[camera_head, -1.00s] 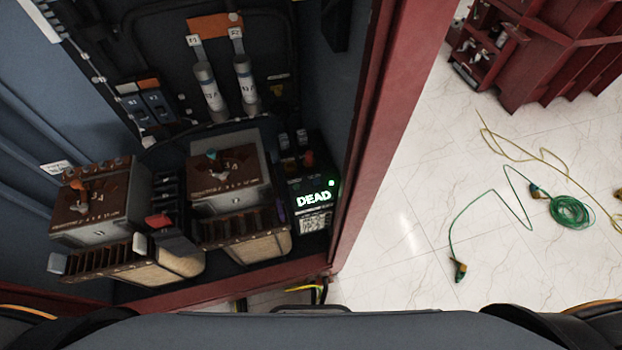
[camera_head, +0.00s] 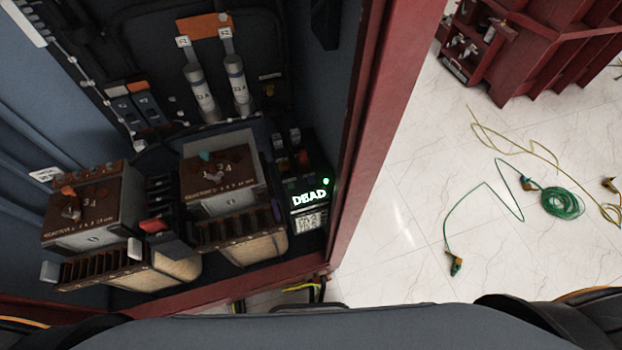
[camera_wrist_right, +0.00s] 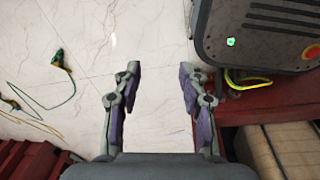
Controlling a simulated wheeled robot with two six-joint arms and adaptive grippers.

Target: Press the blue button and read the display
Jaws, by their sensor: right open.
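The display (camera_head: 309,198) is on a small dark unit at the right side of the open cabinet in the head view. It shows "DEAD" in lit white-green letters, with a green light (camera_head: 326,181) above it. I cannot make out a blue button for certain; a small bluish-purple part (camera_head: 276,209) sits just left of the display and is too small to tell. My right gripper (camera_wrist_right: 158,78) is open and empty in the right wrist view, above the pale tiled floor and apart from the display unit. My left gripper is not in view.
Two brown-topped transformers (camera_head: 88,205) (camera_head: 218,178) stand left of the display. The red cabinet frame (camera_head: 366,140) edges the right. A green cable (camera_head: 562,202) and a yellow cable (camera_head: 540,150) lie on the floor. A red cabinet (camera_head: 540,50) stands behind. Much floor is clear.

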